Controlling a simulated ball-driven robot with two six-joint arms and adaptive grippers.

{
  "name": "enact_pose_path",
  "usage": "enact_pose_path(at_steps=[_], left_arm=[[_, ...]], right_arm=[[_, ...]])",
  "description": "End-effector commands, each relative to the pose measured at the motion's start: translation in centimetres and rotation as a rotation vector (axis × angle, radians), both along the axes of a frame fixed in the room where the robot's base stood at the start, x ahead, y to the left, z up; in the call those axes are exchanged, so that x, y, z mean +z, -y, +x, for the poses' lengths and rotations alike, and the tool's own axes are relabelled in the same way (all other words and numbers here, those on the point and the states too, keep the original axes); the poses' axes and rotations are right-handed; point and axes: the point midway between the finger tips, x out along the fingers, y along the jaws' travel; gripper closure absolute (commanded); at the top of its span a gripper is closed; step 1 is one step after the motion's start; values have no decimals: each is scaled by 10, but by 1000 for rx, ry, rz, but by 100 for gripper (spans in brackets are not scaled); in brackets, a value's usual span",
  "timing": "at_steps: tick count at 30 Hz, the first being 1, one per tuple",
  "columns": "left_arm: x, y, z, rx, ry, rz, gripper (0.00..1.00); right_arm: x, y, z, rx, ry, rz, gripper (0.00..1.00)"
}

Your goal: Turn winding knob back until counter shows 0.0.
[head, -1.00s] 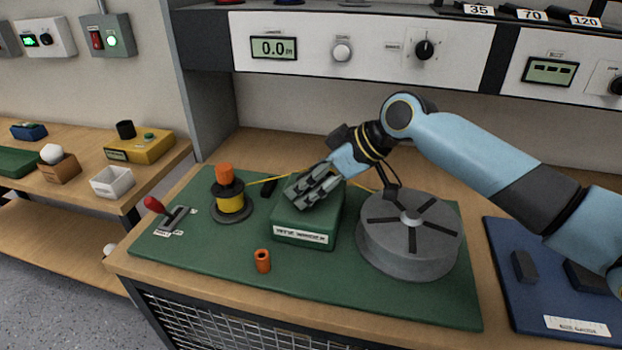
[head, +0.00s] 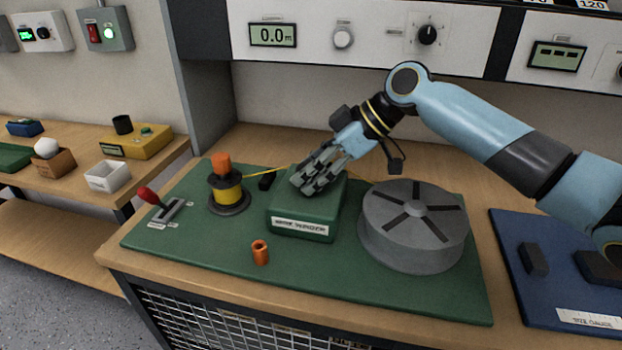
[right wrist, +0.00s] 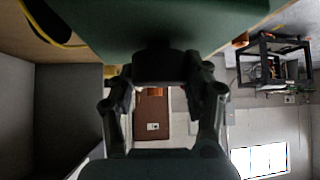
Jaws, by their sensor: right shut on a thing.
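The counter (head: 272,35) on the white panel reads 0.0 m. The green winder box (head: 303,226) sits on the green mat. My right gripper (head: 312,184) is over the top of the box, with its fingers pointing down to the left. In the right wrist view, my right gripper (right wrist: 160,88) is shut on the dark winding knob (right wrist: 160,62), which sits against the green box (right wrist: 110,25). The fingers hide the knob in the head view. My left gripper is not in view.
A spool (head: 229,197) with yellow wire and an orange top stands left of the box. A grey reel (head: 414,230) stands to its right. An orange sleeve (head: 260,252) stands in front. A red-handled lever (head: 160,205) is at the mat's left. A blue board (head: 545,290) lies at right.

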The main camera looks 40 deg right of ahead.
Motion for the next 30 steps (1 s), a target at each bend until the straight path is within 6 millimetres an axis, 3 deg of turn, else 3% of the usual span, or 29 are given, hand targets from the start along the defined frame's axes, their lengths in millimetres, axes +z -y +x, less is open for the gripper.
enact_pose_path(at_steps=[8, 9, 14, 24, 30], left_arm=[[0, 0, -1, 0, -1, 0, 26], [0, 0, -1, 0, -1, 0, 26], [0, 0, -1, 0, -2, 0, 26], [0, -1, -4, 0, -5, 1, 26], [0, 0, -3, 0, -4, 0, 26]], right_arm=[[0, 0, -1, 8, -1, -2, 83], [0, 0, 0, 8, -1, -2, 47], [0, 0, 0, 8, -1, -2, 26], [3, 3, -2, 6, 0, -4, 26], [25, 22, -18, 9, -1, -11, 26]])
